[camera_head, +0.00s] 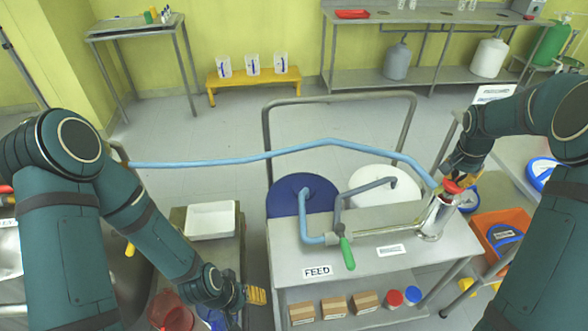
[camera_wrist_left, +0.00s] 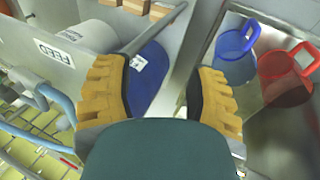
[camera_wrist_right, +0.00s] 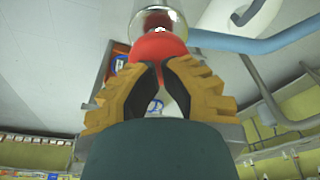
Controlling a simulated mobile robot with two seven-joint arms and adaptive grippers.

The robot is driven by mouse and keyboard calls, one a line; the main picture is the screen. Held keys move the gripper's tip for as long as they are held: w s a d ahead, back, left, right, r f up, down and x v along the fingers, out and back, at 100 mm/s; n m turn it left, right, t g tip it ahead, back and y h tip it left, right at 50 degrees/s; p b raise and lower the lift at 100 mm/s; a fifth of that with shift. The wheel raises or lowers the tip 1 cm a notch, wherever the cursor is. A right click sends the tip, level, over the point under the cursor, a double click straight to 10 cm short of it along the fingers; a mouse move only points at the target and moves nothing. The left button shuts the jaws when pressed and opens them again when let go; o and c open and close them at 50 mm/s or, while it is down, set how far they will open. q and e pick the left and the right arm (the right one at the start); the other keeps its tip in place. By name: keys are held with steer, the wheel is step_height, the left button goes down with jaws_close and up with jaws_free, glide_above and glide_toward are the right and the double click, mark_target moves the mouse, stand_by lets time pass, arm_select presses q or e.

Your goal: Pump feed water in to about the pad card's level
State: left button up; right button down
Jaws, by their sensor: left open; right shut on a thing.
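My right gripper (camera_head: 460,178) is shut on the red knob (camera_head: 452,187) at the top of the upright metal pump (camera_head: 436,217). The right wrist view shows the red knob (camera_wrist_right: 155,45) between both yellow fingers. The pump stands on the right part of the cart marked FEED (camera_head: 317,272). A pipe with a green-handled lever (camera_head: 347,252) joins it. A light blue hose (camera_head: 290,150) runs from the pump to the far left. My left gripper (camera_head: 250,295) is open and empty, left of the cart. No water level or readable pad card shows.
A blue drum (camera_head: 290,190) and a white drum (camera_head: 375,187) stand behind the cart top. Boxes (camera_head: 333,307) sit on its lower shelf. A white tray (camera_head: 210,220), a red jug (camera_head: 172,314) and a blue jug (camera_wrist_left: 235,65) lie left. An orange crate (camera_head: 502,225) is right.

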mark_target(456, 180)
arm_select(q)
steer(key=shift+r, duration=0.1)
arm_select(e)
steer(key=shift+s, duration=0.1)
arm_select(q)
step_height(456, 180, up, 7)
steer(key=w+p, duration=0.2)
steer(key=p, duration=0.5)
steer(key=shift+a+r+t, duration=0.15)
steer(key=shift+t, duration=0.15)
arm_select(e)
steer(key=w+d+v, duration=0.1)
steer(key=v, duration=0.9)
steer(key=shift+w+d+r, duration=0.15)
steer(key=shift+d+r, duration=0.1)
steer(key=shift+d, duration=0.1)
arm_select(q)
steer(key=shift+s, duration=0.1)
arm_select(e)
steer(key=shift+f, duration=0.15)
